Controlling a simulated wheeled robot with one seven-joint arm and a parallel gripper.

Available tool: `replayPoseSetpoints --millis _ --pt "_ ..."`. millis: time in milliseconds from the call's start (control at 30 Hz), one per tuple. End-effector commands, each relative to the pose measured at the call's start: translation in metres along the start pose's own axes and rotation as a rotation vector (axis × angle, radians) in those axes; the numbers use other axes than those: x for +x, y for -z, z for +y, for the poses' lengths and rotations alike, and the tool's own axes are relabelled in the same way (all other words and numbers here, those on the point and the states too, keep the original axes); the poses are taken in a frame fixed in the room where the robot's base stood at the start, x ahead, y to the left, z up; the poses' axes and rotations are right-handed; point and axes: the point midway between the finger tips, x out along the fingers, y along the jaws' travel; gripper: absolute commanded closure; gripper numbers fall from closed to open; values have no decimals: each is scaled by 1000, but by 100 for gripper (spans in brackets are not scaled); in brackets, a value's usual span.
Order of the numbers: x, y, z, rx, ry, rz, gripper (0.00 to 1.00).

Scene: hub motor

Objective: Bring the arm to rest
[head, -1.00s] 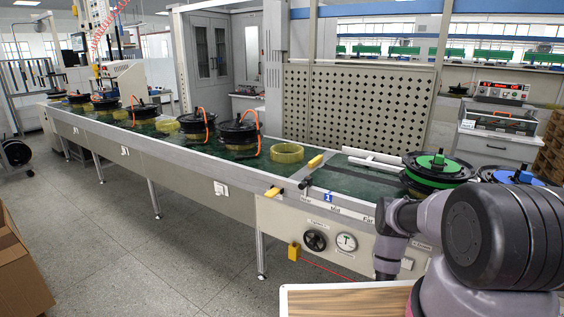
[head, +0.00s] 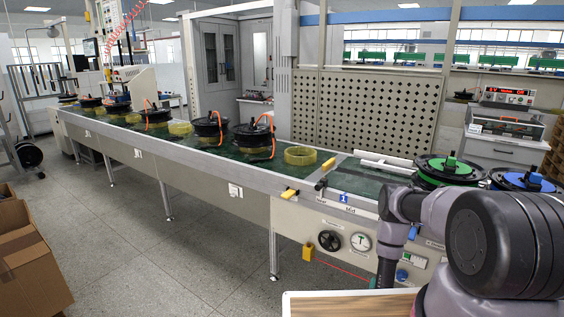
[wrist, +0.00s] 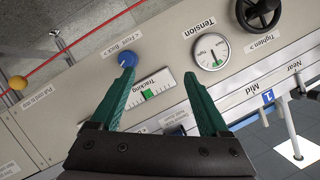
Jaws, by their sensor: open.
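My arm is at the lower right of the head view, bent over the front of the conveyor bench. My gripper (wrist: 160,76) is open and empty in the wrist view, with two green fingers apart. They are over the bench's front panel (wrist: 65,98), and the left fingertip overlaps the edge of a blue knob (wrist: 127,57). I cannot tell whether it touches. A tracking scale (wrist: 152,91) shows between the fingers. In the head view the gripper is mostly hidden at the end of the downward link, with only a bit of green (head: 374,283) showing.
The conveyor (head: 180,140) carries several black hub motors and yellow rings. Reels with green (head: 450,166) and blue (head: 522,181) tops stand behind my arm. A wooden-topped surface (head: 345,304) is below. A cardboard box (head: 32,262) is at the left. The floor between is clear.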

Motion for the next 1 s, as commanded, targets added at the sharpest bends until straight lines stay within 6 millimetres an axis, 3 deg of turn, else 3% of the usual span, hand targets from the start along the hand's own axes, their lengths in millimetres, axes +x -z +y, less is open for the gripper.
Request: replayPoseSetpoints --millis 267,433,600,767,1000 --pt "43 53 -58 32 -20 0 21" --pt "73 109 -120 60 -36 -18 21" --pt "87 174 -191 77 -51 -63 21" --pt "82 234 -256 81 -57 -120 21" --pt "42 317 -344 61 -50 -222 21"
